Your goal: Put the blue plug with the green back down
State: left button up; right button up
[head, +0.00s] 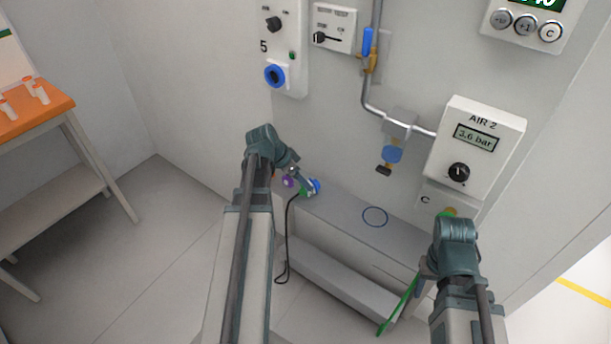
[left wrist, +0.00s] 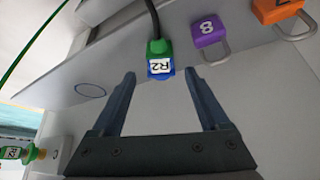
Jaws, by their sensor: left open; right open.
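The blue plug with the green back (head: 315,186) is at the left end of the grey ledge (head: 345,215), with a black cable hanging from it. A blue ring (head: 375,217) is marked on the ledge, right of the plug. My right gripper (head: 424,272) is open near the ledge's right end.
A purple padlock (left wrist: 209,30) and an orange padlock (left wrist: 275,10) are close beside the plug. A blue wall socket (head: 275,75), a hanging blue fitting (head: 391,155) and the AIR 2 box (head: 475,148) are above. A green strip (head: 398,308) is by my right gripper.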

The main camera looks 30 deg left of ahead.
pick_arm(q)
jog(key=p+v, duration=0.5)
jog(key=v, duration=0.2)
jog(key=s+d+f+g, duration=0.2)
jog(key=d+g, duration=0.2)
jog(key=d, duration=1.6)
jog(key=s+d+y, duration=0.2)
jog(key=s+d, duration=0.2)
jog(key=d, duration=0.3)
jog(key=s+d+n+g+y, duration=0.1)
jog(key=s+d, duration=0.4)
jog(key=d, duration=0.2)
jog(key=shift+d+f+n+y, duration=0.15)
jog(key=shift+f+n+y, duration=0.15)
jog(key=shift+y, duration=0.1)
jog(key=shift+s, duration=0.1)
notch_tip(320, 180, up, 14)
jog(key=p, duration=1.3)
jog(key=shift+p, duration=0.35)
